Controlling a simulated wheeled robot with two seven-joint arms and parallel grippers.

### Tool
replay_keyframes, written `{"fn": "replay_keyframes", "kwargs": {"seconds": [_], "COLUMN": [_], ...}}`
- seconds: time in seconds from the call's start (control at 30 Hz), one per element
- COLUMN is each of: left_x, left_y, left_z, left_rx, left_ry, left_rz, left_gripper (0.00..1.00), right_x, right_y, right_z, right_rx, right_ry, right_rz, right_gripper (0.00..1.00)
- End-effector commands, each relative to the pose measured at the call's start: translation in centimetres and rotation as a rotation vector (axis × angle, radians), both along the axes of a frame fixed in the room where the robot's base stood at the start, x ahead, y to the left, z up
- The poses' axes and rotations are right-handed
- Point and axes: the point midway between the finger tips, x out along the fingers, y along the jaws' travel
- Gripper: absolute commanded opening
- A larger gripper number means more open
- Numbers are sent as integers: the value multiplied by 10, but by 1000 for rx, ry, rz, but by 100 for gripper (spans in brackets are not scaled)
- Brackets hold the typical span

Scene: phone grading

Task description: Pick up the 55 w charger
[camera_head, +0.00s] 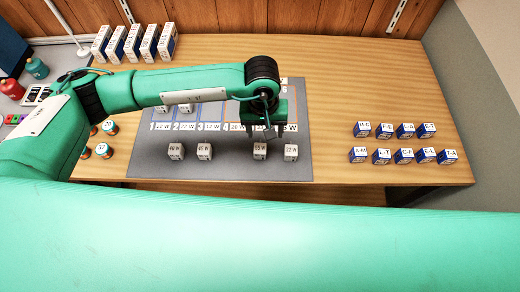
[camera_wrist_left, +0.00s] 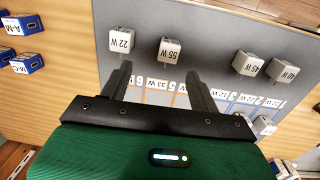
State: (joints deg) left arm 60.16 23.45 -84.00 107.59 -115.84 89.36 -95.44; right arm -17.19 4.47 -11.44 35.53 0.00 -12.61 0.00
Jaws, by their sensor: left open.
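The 55 W charger (camera_head: 259,150) is a small white-grey cube on the grey mat (camera_head: 225,171), in the front row. My left gripper (camera_head: 267,132) is over the mat close to this charger. In the left wrist view my left gripper (camera_wrist_left: 158,72) is open, with nothing between its fingers. My right gripper is not in view.
The 22 W charger (camera_head: 290,152) stands beside the 55 W one. The 45 W (camera_head: 204,153) and 40 W (camera_head: 175,152) chargers stand further left. Several blue-and-white lettered boxes (camera_head: 382,157) are at right. White boxes (camera_head: 132,43) stand at back left. The table between mat and lettered boxes is clear.

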Motion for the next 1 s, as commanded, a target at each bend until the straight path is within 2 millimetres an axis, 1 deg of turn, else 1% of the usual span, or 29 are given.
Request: {"fn": "replay_keyframes", "kwargs": {"seconds": [0.07, 0.17, 0.27, 0.4, 0.5, 0.6, 0.73, 0.83, 1.0], "left_x": [7, 8, 7, 7, 7, 8, 8, 8, 8], "left_y": [9, 13, 13, 12, 11, 12, 12, 13, 14], "left_z": [-1, -10, -27, -56, -72, -81, -87, -95, -118], "left_rx": [43, 60, 60, 57, 55, 54, 53, 54, 55], "left_ry": [-25, -30, -27, -26, -26, -29, -28, -27, -26], "left_rz": [-15, -20, -19, -19, -18, -19, -19, -18, -17], "left_gripper": [62, 62, 62, 62, 62, 62, 62, 62, 62], "right_x": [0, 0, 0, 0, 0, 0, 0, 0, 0], "right_y": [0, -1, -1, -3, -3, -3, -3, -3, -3], "right_z": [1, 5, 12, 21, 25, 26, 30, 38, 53], "right_rx": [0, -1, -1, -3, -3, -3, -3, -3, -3], "right_ry": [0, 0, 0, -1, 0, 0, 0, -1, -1], "right_rz": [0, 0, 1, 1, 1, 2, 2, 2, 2], "right_gripper": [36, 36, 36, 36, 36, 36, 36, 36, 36]}}
